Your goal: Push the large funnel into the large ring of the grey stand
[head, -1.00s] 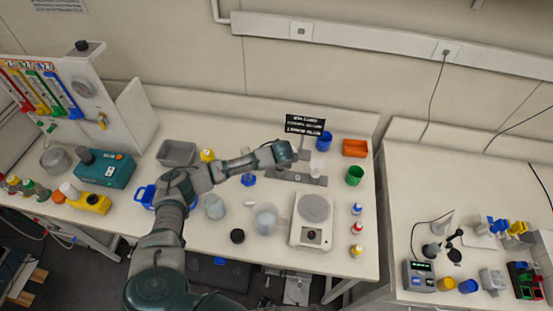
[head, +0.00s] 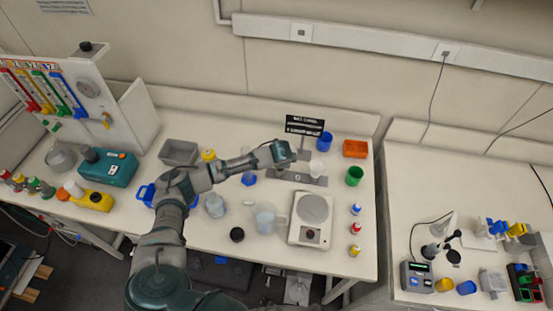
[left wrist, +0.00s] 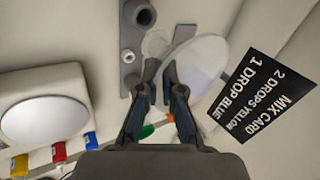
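My left gripper (head: 283,155) reaches over the grey stand (head: 300,179) near the back of the bench. In the left wrist view its fingers (left wrist: 161,75) are close together at the tips, with a narrow gap. A white round piece (left wrist: 200,60), apparently the large funnel, lies at the tips beside the right-hand finger. I cannot tell whether the fingers grip its edge. A paler translucent piece (left wrist: 154,44) shows beyond them. The grey stand (left wrist: 130,85) also shows there. A small white piece (head: 316,168) is at the stand's right. My right gripper is not in view.
A black mix card (head: 304,125) stands close behind the stand. A white scale (head: 311,218) and a clear jug (head: 267,217) stand in front.

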